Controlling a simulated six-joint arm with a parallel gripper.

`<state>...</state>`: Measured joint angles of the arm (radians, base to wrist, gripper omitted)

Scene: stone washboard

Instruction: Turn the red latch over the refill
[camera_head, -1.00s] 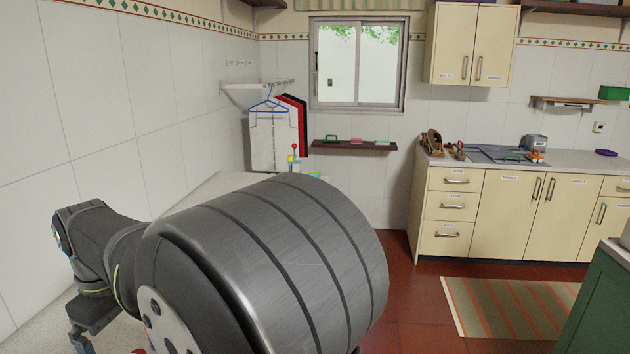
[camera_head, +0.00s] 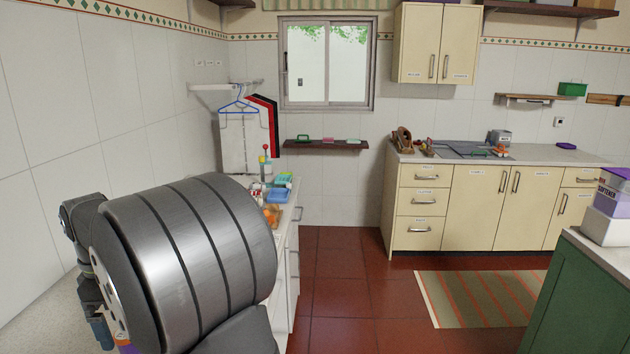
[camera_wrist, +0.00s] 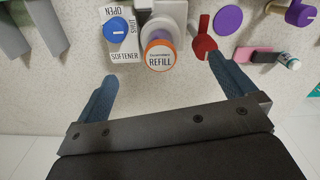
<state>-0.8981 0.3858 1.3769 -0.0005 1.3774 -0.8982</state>
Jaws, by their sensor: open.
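In the wrist view, the red latch (camera_wrist: 203,45) is a red round knob with a narrow lever, just right of the refill. The refill (camera_wrist: 159,56) is a white cylinder with an orange ring and a REFILL label. My gripper (camera_wrist: 165,68) is open, with its two blue fingers spread and nothing between them. The right fingertip is close below the red latch; I cannot tell whether they touch. The left fingertip is below the softener dial. In the head view, only part of my gripper shows at the lower left, and my arm hides the latch and refill.
A blue dial (camera_wrist: 117,30) on an OPEN/SHUT softener plate sits left of the refill. Blue trays (camera_head: 279,195) stand farther along the counter.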

